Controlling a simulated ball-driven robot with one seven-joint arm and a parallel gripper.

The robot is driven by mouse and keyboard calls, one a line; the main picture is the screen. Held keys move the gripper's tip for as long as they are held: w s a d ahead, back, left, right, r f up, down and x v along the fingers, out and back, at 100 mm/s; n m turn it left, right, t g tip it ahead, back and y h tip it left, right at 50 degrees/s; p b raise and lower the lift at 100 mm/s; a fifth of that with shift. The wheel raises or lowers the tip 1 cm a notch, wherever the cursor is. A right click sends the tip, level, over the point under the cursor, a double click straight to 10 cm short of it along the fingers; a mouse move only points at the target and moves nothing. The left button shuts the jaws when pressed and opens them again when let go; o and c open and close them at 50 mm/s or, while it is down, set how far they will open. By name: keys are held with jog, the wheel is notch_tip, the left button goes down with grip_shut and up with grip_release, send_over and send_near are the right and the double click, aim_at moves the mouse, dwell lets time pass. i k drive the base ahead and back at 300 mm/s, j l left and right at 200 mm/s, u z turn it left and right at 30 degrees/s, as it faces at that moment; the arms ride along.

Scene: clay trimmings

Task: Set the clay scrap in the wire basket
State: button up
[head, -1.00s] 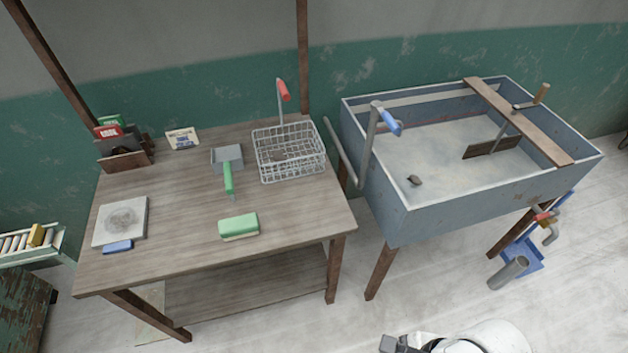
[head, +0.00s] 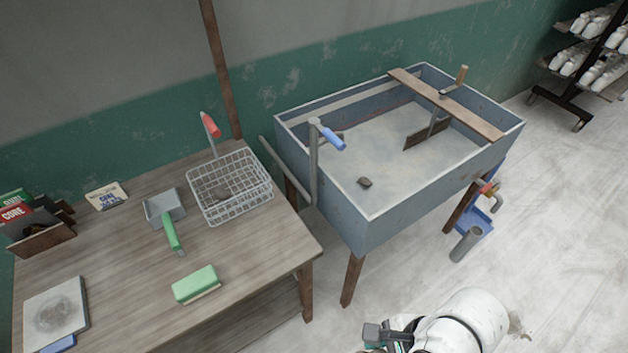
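A small dark grey-brown lump that looks like the clay scrap (head: 364,183) lies on the pale floor of the blue-grey trough (head: 420,207), near its left front side. The wire basket (head: 237,209) stands on the wooden table at its back right, left of the trough. A brownish lump (head: 222,193) shows through the basket's mesh; I cannot tell what it is. My gripper (head: 376,336) is at the bottom edge, in front of the trough and well apart from scrap and basket. Its fingers are too small and cut off to tell if open or shut.
A blue-handled pipe (head: 314,160) rises at the trough's left side. A plank (head: 448,104) with a hanging paddle (head: 426,133) spans the trough's right part. A green-handled dustpan (head: 164,207) and green block (head: 196,284) lie on the table (head: 130,262). Floor right of my arm is clear.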

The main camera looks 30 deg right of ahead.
aim_at(245, 188)
jog(key=i, duration=1.2)
